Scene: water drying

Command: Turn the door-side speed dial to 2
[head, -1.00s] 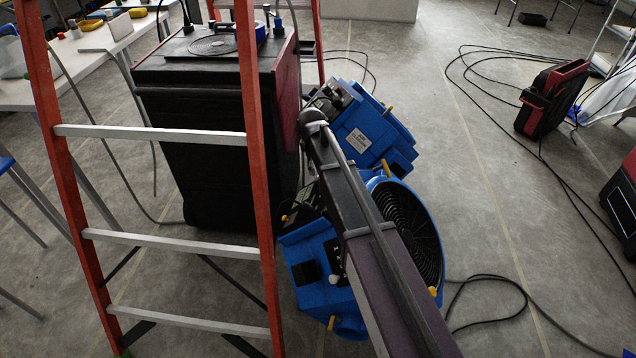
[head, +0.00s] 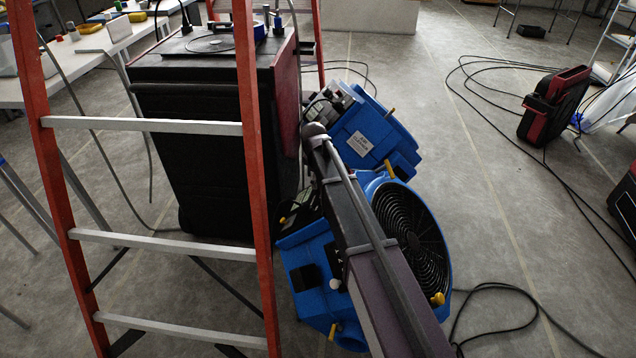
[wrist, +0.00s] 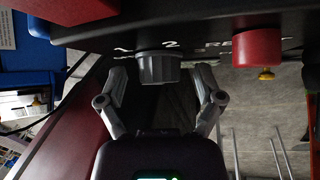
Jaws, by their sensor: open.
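A grey ribbed dial (wrist: 158,68) sits on a dark panel (wrist: 215,22) in the wrist view, with a white "2" printed just above it. My gripper (wrist: 161,76) is open, one finger to the left of the dial and one to the right, with gaps between. I cannot tell which way the dial points. In the head view, two blue blower machines stand by the black cabinet, one farther back (head: 372,138) and one nearer (head: 312,262) with a round black grille. My arm covers part of both. The dial cannot be made out there.
A red knob (wrist: 257,48) sits right of the dial on the same panel. An orange ladder (head: 262,200) stands in front of the black cabinet (head: 195,150). Cables (head: 500,287) lie on the floor at right. Open floor (head: 480,190) lies right of the blowers.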

